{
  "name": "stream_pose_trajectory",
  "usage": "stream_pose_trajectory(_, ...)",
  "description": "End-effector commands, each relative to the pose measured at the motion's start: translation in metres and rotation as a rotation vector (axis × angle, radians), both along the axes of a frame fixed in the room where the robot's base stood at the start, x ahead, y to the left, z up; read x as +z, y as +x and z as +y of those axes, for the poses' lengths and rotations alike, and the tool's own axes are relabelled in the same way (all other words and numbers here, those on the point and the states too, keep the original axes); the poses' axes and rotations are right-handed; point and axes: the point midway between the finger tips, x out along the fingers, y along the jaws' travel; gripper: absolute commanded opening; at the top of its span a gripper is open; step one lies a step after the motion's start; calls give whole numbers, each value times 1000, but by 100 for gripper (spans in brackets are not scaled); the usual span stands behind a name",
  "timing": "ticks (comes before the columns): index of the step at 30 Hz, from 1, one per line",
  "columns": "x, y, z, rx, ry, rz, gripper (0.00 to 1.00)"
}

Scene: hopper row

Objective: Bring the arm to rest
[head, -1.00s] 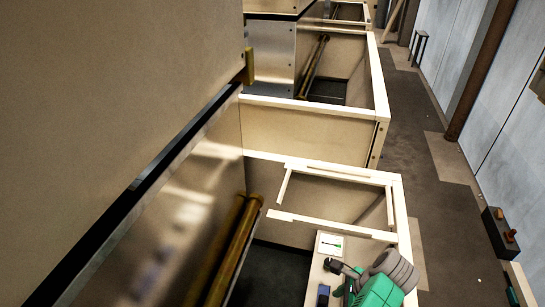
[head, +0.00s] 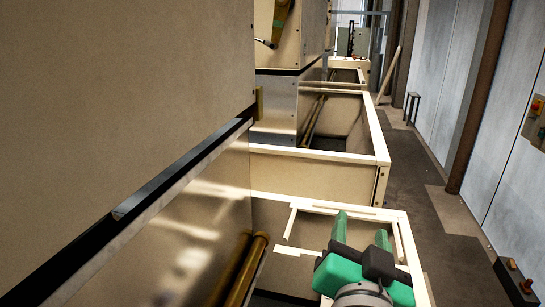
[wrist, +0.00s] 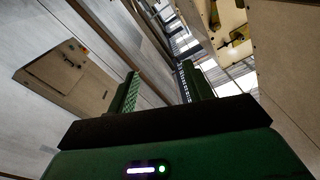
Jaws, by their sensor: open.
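My gripper (head: 361,228) is green with dark parts and shows at the lower right of the head view, over the nearest pale-framed bin (head: 404,232). Its two fingers stand apart with nothing between them. In the wrist view the open fingers (wrist: 160,75) point up and away along the aisle, and touch nothing that I can see. My arm hides part of the near bin and its ledge.
A steel sheet (head: 190,235) and brass roller (head: 245,270) lie left of the bin. More framed bins (head: 320,170) continue behind it. A dark box (head: 517,278) with an orange knob stands at the lower right; a control box (wrist: 68,75) is on the wall.

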Motion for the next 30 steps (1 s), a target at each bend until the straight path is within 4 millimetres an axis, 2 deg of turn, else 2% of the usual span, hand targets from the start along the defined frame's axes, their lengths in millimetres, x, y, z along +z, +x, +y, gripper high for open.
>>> stream_pose_trajectory(1,18,-21,26,32,-90,-90,51)
stream_pose_trajectory(3,50,-55,61,71,-214,-218,51)
stream_pose_trajectory(5,72,-88,89,97,-304,-326,51)
stream_pose_trajectory(8,101,-148,130,127,-429,-503,51)
stream_pose_trajectory(9,143,-150,132,126,-437,-514,51)
stream_pose_trajectory(10,163,-148,130,126,-433,-507,51)
stream_pose_trajectory(15,243,-146,130,131,-421,-504,51)
stream_pose_trajectory(18,284,-146,130,135,-414,-502,51)
stream_pose_trajectory(21,310,-146,131,137,-411,-501,51)
stream_pose_trajectory(24,322,-145,131,139,-408,-501,51)
stream_pose_trajectory(30,321,-145,131,139,-407,-501,51)
